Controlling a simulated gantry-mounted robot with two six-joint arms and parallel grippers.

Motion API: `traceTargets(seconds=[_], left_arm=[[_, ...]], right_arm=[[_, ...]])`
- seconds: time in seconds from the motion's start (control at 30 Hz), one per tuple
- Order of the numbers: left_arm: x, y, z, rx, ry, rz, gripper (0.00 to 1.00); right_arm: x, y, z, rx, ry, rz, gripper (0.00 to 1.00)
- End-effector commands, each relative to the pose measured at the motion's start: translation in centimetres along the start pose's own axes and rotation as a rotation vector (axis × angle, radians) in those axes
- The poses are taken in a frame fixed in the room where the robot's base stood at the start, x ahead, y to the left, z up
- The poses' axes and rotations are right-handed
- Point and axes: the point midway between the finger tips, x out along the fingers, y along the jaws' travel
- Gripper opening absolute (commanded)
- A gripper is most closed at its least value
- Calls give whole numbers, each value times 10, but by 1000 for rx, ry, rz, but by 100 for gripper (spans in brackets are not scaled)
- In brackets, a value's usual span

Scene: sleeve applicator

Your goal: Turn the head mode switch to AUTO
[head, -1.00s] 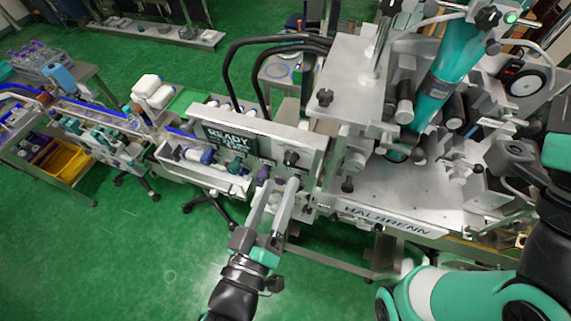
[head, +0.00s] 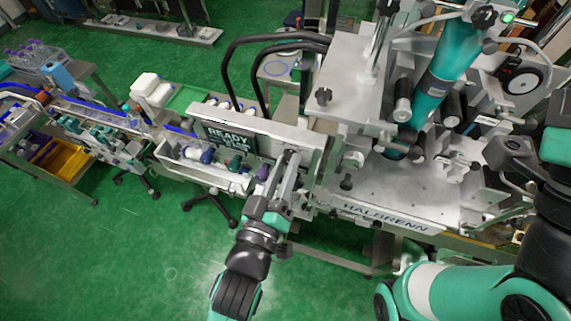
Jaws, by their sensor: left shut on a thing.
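The head mode switch (head: 289,155) is a small dark knob on the grey control panel (head: 306,143), right of the screen. My left gripper (head: 288,162) reaches up from below, with its two long grey fingers shut on this knob. The fingers cover most of it, so its pointer and any AUTO marking cannot be read. The screen (head: 228,139) shows READY in its top line; the lines below are too small to read. My right arm stands at the right edge, and its gripper is out of view.
A tray (head: 205,176) with several bottles lies left of the panel. The HALBRENN machine bed (head: 395,198) is to the right, and black hoses (head: 262,42) arch behind the panel.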

Motion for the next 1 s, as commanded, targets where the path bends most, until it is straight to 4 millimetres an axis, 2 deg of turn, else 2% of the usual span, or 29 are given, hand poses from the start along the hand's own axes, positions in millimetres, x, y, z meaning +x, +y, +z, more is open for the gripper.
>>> traceTargets(seconds=[0.47,1.0], left_arm=[[0,0,-1,70,0,-1,0],[0,2,-1,485,-1,-1,0]], right_arm=[[3,0,-2,0,0,0,0],[16,0,-14,0,0,0,0]])
